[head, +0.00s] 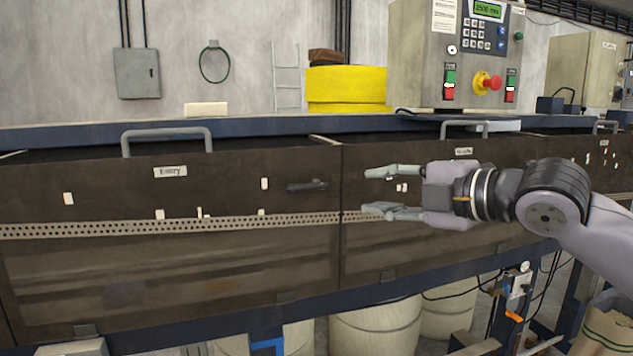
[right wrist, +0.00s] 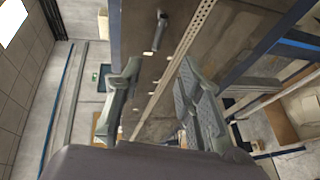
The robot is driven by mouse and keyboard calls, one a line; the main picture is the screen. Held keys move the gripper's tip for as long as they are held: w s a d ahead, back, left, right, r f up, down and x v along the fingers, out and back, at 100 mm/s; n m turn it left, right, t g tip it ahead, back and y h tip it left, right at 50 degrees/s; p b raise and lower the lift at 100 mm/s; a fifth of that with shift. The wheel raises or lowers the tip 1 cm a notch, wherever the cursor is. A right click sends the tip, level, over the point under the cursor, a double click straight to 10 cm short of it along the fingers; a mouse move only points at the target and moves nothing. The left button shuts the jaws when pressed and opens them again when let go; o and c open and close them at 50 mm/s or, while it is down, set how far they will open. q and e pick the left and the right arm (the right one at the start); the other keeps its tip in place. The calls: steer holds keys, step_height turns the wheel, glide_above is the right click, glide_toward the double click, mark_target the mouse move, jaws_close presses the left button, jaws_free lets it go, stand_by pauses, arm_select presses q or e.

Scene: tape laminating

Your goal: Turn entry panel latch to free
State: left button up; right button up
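The entry panel (head: 110,190) is the dark brown panel at the left in the head view, with an "Entry" label (head: 170,171) and a grey top handle. Its latch (head: 308,186) is a small dark handle near the panel's right edge, lying roughly level. The latch also shows in the right wrist view (right wrist: 157,32), beyond the fingers and apart from them. My right gripper (head: 378,191) is open and empty, to the right of the latch in front of the neighbouring panel. It also shows in the right wrist view (right wrist: 158,90). My left gripper is not in view.
A perforated metal strip (head: 150,227) runs along the panels below the latch. A control box with a red button (head: 491,83) stands above at the right. Pale bins (head: 375,325) stand under the machine. The space in front of the entry panel is clear.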

mark_target(310, 188)
steer(key=p+x, duration=0.3)
steer(key=x, duration=1)
steer(key=shift+a+r, duration=0.1)
steer(key=shift+a, duration=0.15)
steer(key=shift+p+x, duration=0.5)
steer(key=shift+x, duration=0.7)
steer(key=shift+w+a, duration=0.15)
steer(key=shift+w, duration=0.15)
steer(key=shift+w+a, duration=0.15)
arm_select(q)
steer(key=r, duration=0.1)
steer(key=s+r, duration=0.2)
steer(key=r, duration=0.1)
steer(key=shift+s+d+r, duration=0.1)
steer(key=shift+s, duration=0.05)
arm_select(e)
steer(key=shift+c, duration=0.5)
jaws_close()
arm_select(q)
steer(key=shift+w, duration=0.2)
